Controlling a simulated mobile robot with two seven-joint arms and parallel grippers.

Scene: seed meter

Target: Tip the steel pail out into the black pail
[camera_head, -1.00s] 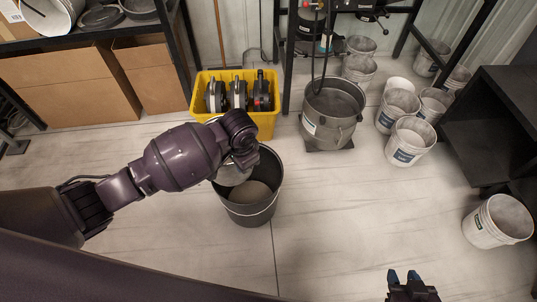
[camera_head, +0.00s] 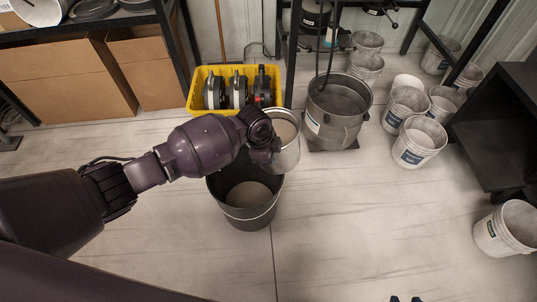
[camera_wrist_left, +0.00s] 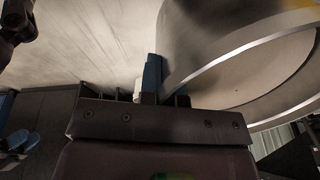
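The steel pail (camera_head: 287,155) is held by my left gripper (camera_head: 268,152) above the back right rim of the black pail. It is nearly upright, its mouth facing up, with a beige-grey surface inside. In the left wrist view the gripper's blue fingers (camera_wrist_left: 152,78) close on the wall of the steel pail (camera_wrist_left: 200,60). The black pail (camera_head: 250,213) stands on the floor under my left wrist, with a beige-grey layer at its bottom. My right gripper (camera_head: 405,299) shows only two separated fingertips at the bottom edge, with nothing visible between them.
A larger grey metal vessel (camera_head: 336,130) stands just right of the steel pail. A yellow crate (camera_head: 202,116) with tools is behind. Several white buckets (camera_head: 418,145) stand at the right, by a black cabinet (camera_head: 500,130). The floor in front is clear.

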